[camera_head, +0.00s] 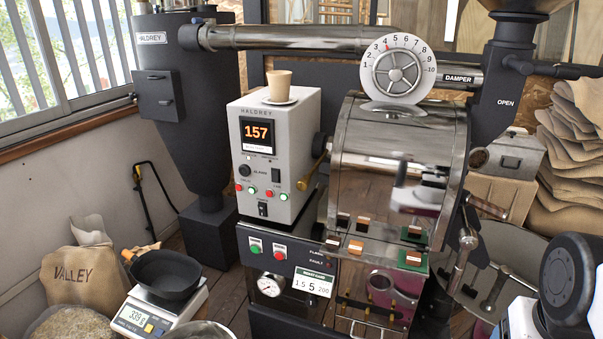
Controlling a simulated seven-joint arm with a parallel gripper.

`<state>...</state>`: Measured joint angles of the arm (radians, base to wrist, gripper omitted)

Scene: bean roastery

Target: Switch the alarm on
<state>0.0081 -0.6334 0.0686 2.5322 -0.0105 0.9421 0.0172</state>
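The grey control box (290,150) stands left of the roaster drum, with an orange display (258,133) reading 157. Below the display, a small label that seems to read ALARM lies between a round black knob (243,170) and a black rocker switch (276,175). I cannot tell which one it names, or the rocker's position. Green and red buttons (268,191) sit in a row beneath, with another black switch (263,209) lower down. My gripper is not in view; a black and white part at the lower right seems to be my arm.
A cup (279,85) on a saucer stands on top of the control box. A lever with a wooden handle (308,182) sticks out at the box's right side. The damper dial (397,68) is above the drum (398,150). A scale (160,308) with a black pan stands at lower left.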

